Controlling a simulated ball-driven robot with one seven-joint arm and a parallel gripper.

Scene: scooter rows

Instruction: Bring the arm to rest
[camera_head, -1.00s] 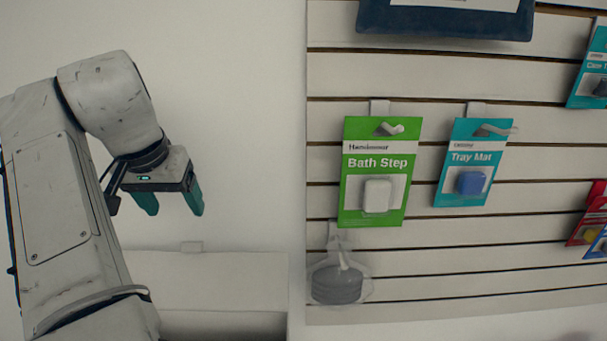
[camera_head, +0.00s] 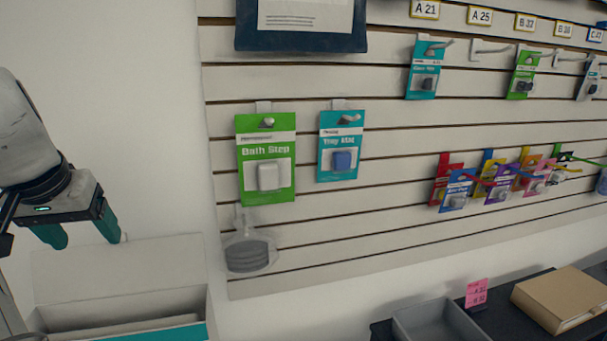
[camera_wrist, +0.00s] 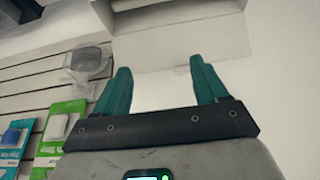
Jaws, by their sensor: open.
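My gripper (camera_head: 84,232) is at the left of the head view, with its two green fingers pointing down and apart. It is open and nothing is between the fingers. It hangs in front of the plain wall, left of the slatted panel and above a white box (camera_head: 120,258). In the wrist view my gripper (camera_wrist: 160,88) also shows its fingers spread and empty. Most of my arm is cut off at the left edge of the head view.
A green Bath Step pack (camera_head: 266,210) and a teal Tray Mat pack (camera_head: 341,127) hang on the slatted panel (camera_head: 330,240). A clear pouch (camera_head: 248,252) hangs below. At lower right, a dark table holds a grey tray (camera_head: 440,318) and a cardboard box (camera_head: 562,298).

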